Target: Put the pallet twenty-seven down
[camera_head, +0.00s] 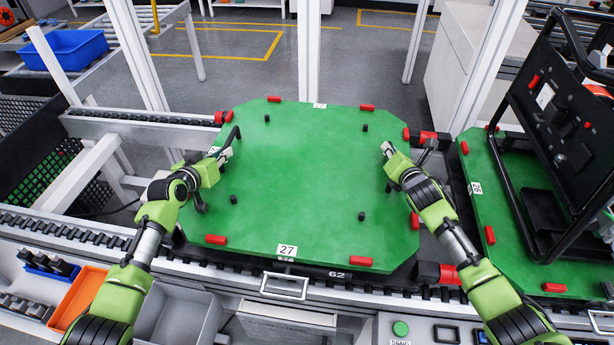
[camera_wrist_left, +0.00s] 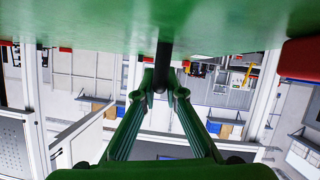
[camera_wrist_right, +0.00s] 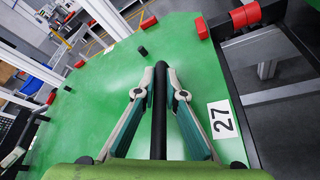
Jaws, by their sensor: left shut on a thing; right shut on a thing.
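The green pallet numbered 27 (camera_head: 300,190) lies roughly level over the conveyor in the head view, with red corner blocks and black pegs. Its 27 label (camera_wrist_right: 222,119) also shows in the right wrist view. My left gripper (camera_head: 218,160) is shut on the black bar handle at the pallet's left side; the bar (camera_wrist_left: 164,62) runs between its fingers. My right gripper (camera_head: 408,155) is at the right side, shut on the other black handle (camera_wrist_right: 159,105). Below the front edge is a dark part marked 62 (camera_head: 337,274). I cannot tell whether the pallet touches it.
A second green pallet (camera_head: 475,160) with a black framed device (camera_head: 560,120) stands close on the right. The conveyor rail (camera_head: 90,235) runs along the front. Grey bins (camera_head: 178,318) and an orange bin (camera_head: 80,298) sit nearer me. White posts (camera_head: 309,50) stand behind.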

